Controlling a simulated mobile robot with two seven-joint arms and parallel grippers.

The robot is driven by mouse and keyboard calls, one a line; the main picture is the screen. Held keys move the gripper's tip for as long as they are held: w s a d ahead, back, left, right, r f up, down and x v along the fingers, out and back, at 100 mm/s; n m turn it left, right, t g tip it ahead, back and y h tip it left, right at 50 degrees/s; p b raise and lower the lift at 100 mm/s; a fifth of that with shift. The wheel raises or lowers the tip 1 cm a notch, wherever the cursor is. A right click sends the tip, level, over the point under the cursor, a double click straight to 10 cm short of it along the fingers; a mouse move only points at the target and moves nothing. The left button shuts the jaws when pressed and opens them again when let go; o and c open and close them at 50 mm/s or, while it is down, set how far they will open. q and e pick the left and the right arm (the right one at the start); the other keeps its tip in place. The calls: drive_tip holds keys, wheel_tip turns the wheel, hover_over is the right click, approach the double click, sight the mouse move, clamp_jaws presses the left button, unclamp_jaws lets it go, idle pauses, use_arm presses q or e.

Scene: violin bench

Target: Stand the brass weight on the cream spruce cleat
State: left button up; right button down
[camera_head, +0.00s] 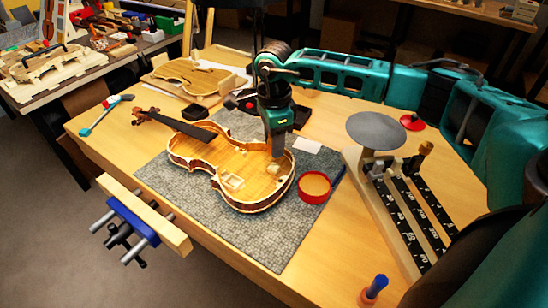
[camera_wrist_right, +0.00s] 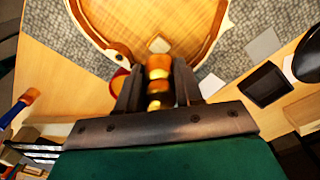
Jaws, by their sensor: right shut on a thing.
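My right gripper (camera_head: 277,150) points down over the lower end of the open violin body (camera_head: 205,155). In the right wrist view its fingers (camera_wrist_right: 157,92) are shut on the brass weight (camera_wrist_right: 158,68), a turned golden piece. The weight is hard to make out in the head view, where the gripper hides it. The cream spruce cleat (camera_wrist_right: 159,45) shows just beyond the weight in the wrist view. In the head view the cleat (camera_head: 274,169) is a small pale block inside the body, just below the fingertips. I cannot tell whether weight and cleat touch. My left gripper is not in view.
A red round tub (camera_head: 314,187) stands right of the violin on the grey mat (camera_head: 265,235). A balance with a grey pan (camera_head: 375,130) stands farther right. A loose violin plate (camera_head: 185,76) lies behind. A blue-jawed vise (camera_head: 132,220) is at the front edge.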

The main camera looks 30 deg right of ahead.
sight(274, 167)
drive_tip(key=shift+f, duration=2.5)
drive_tip(key=shift+f, duration=0.1)
drive_tip(key=c, duration=1)
unclamp_jaws()
wheel_tip(274, 167, up, 12)
drive_tip(key=shift+r, duration=0.1)
